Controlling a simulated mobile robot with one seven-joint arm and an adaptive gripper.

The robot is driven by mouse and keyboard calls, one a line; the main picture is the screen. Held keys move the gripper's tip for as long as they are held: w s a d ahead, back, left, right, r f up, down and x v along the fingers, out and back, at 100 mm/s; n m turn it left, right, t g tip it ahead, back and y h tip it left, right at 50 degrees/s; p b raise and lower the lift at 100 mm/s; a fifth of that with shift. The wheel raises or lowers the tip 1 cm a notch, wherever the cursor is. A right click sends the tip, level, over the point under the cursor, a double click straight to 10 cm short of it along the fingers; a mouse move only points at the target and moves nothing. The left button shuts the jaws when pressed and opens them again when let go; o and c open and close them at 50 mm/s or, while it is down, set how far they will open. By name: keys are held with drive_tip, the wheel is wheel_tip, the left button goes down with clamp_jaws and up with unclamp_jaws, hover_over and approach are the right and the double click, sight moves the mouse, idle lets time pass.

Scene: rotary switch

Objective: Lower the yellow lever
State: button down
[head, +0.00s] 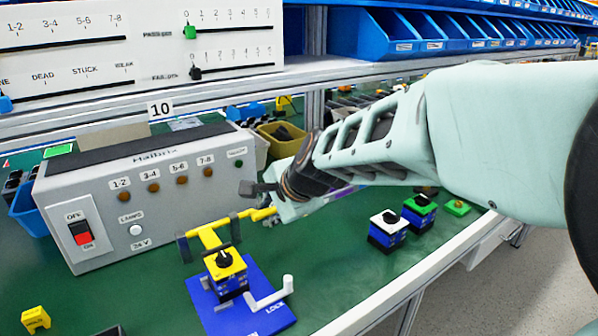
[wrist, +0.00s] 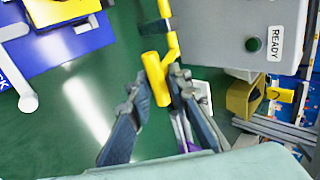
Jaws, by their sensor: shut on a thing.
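The yellow lever (head: 209,238) is a bar frame with dark bands, standing behind and above a blue-sided switch with a yellow top (head: 225,268). Its end reaches right to my gripper (head: 265,203). In the wrist view the yellow lever (wrist: 155,72) ends in a thick grip between the two dark fingers of my gripper (wrist: 156,84), which is shut on it. The switch sits on a blue plate (head: 262,318) with a white crank handle (head: 270,296) beside the word LOCK. My arm comes in from the right. The exact finger contact is small in the head view.
A grey control box (head: 150,190) with a red rocker switch stands close behind the lever. White-topped (head: 388,228) and green-topped (head: 420,210) switches stand to the right. A yellow bin (head: 283,137) is behind.

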drive_tip(key=shift+s+d+f, duration=0.1)
drive_tip(key=shift+s+f, duration=0.15)
drive_tip(key=shift+f, duration=0.25)
drive_tip(key=shift+s+d+f, duration=0.1)
drive_tip(key=shift+s+f, duration=0.15)
drive_tip(key=shift+f, duration=0.35)
drive_tip(key=c, duration=1.8)
unclamp_jaws()
drive_tip(key=shift+w+f, duration=0.1)
drive_tip(key=shift+w+r, duration=0.15)
drive_tip(key=shift+r, duration=0.1)
